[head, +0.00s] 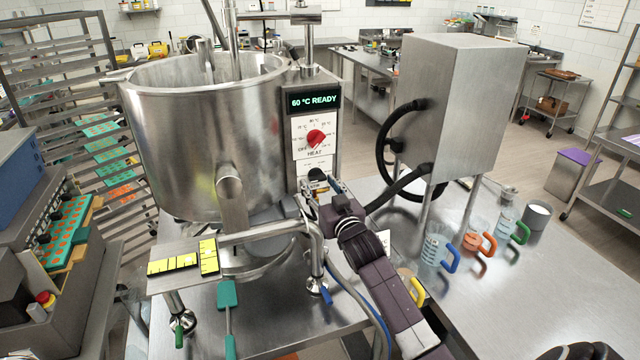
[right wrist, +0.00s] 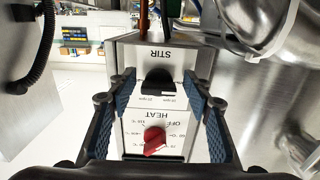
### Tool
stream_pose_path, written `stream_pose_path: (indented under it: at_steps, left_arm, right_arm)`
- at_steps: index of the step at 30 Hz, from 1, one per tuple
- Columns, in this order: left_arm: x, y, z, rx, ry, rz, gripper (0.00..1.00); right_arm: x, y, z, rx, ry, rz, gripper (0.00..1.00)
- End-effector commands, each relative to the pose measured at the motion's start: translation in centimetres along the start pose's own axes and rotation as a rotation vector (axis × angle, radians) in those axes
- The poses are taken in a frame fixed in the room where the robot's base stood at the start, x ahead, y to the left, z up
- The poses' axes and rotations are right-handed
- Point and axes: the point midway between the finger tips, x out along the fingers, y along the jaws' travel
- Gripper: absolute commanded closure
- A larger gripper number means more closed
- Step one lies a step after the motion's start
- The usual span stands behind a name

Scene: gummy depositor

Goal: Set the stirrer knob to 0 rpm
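The black stirrer knob (right wrist: 158,80) sits on the white STIR panel, which appears upside down in the right wrist view. Small rpm labels stand around it; the pointer's exact setting is too small to read. My right gripper (right wrist: 159,95) is open, with one blue-padded finger on each side of the knob and gaps between pads and knob. In the head view my right gripper (head: 320,186) is at the lower panel of the control column and mostly hides the knob.
The red HEAT knob (head: 316,138) is just above the STIR panel, under a display (head: 314,101) reading 60 °C READY. A large steel kettle (head: 205,150) stands left. A steel box (head: 460,100) with black hoses and several handled jugs are right.

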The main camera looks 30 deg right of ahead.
Motion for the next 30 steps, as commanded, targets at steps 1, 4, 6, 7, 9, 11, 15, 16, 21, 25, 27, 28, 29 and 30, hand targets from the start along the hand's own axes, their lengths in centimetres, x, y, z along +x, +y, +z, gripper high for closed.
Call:
stream_pose_path:
  at_steps: [1, 4, 6, 7, 9, 11, 15, 16, 21, 25, 27, 28, 29, 30]
  left_arm:
    - [0.0, 0.0, 0.0, 0.0, 0.0, 0.0, 0.49]
    - [0.0, 0.0, 0.0, 0.0, 0.0, 0.0, 0.49]
    - [0.0, 0.0, 0.0, 0.0, 0.0, 0.0, 0.49]
    - [0.0, -0.1, 0.1, 0.0, -0.001, -0.001, 0.49]
    - [0.0, -0.3, 0.2, 0.0, -0.002, -0.003, 0.49]
    - [0.0, -0.3, 0.1, 0.0, -0.002, -0.003, 0.49]
    - [0.0, -0.1, 0.1, 0.0, -0.001, -0.002, 0.49]
    - [0.0, -0.1, 0.1, 0.0, -0.001, -0.001, 0.49]
    - [0.0, -0.1, 0.1, 0.0, -0.001, -0.001, 0.49]
    - [-0.1, 0.0, 0.0, 0.0, 0.0, 0.0, 0.49]
    - [-0.1, 0.0, 0.0, 0.0, 0.0, 0.0, 0.49]
    - [-0.1, 0.0, 0.0, 0.0, 0.0, 0.0, 0.49]
    - [-0.1, 0.0, 0.0, 0.0, 0.0, 0.0, 0.49]
    - [-0.1, 0.0, 0.0, 0.0, 0.0, 0.0, 0.49]
  right_arm:
    - [0.0, 0.1, -0.2, 0.0, 0.004, 0.001, 0.49]
    - [0.0, 0.1, -0.4, 0.0, 0.008, 0.001, 0.49]
    - [0.1, 0.1, -0.5, 0.0, 0.009, 0.001, 0.49]
    - [0.1, 0.1, -0.6, 0.0, 0.01, 0.001, 0.49]
    - [-0.1, 0.1, -0.6, 0.001, 0.011, 0.001, 0.49]
    - [-0.3, 0.1, -0.6, 0.001, 0.011, 0.001, 0.49]
    - [-2.0, 0.1, -0.5, 0.001, 0.011, 0.0, 0.49]
    - [-2.5, 0.1, -0.5, 0.001, 0.01, 0.0, 0.49]
    - [-6.2, 0.1, -0.4, 0.002, 0.009, 0.0, 0.49]
    - [-8.7, 0.1, -0.3, 0.002, 0.007, 0.001, 0.49]
    - [-9.9, 0.1, -0.3, 0.001, 0.007, 0.001, 0.49]
    - [-10.3, 0.1, -0.3, 0.001, 0.007, 0.001, 0.49]
    - [-10.6, 0.1, -0.3, 0.002, 0.006, 0.001, 0.49]
    - [-11.0, 0.1, -0.3, 0.001, 0.007, 0.001, 0.49]
